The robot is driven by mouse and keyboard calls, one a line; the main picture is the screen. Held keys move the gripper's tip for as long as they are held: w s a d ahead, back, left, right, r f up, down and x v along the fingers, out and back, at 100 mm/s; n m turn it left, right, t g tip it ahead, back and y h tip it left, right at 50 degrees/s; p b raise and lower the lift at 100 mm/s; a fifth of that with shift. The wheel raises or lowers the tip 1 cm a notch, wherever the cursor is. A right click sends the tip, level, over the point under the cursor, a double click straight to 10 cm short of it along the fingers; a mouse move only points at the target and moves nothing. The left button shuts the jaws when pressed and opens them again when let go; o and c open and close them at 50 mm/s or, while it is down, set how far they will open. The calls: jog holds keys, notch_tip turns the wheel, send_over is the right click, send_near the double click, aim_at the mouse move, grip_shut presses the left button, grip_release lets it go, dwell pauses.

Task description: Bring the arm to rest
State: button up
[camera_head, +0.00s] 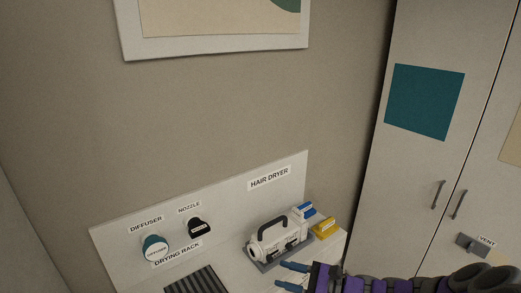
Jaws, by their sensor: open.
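My gripper (282,275) shows at the bottom of the head view, to the right of centre. Its two blue fingers point left and are apart, with nothing visible between them. The purple and dark arm behind it runs to the bottom right corner. The gripper is in front of and below a white case-like device with a black handle (276,239) on the counter, under the HAIR DRYER label. I cannot tell whether the fingers touch the counter.
A teal-capped diffuser (155,247) and a black nozzle (199,228) are at the labelled white back panel (235,205). A dark ribbed rack (197,281) lies at the bottom. Blue (304,210) and yellow (325,228) items stand right of the device. A tall cabinet (415,175) is at right.

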jog(key=s+a+r+n+g+h, duration=0.2)
jog(key=s+a+n+g+h, duration=0.25)
jog(key=s, duration=0.45)
jog(key=s+a+r+n+g+h, duration=0.25)
jog(key=s+n+g, duration=0.25)
jog(key=s+n, duration=0.4)
jog(key=s+d+r+n+t+h, duration=0.1)
jog(key=s+d+n+h, duration=0.2)
jog(key=s+d+h, duration=0.6)
jog(key=s+d, duration=0.4)
jog(key=shift+s+d+r+n+h, duration=0.15)
jog(key=shift+r+n+h, duration=0.05)
jog(key=shift+n+h, duration=0.15)
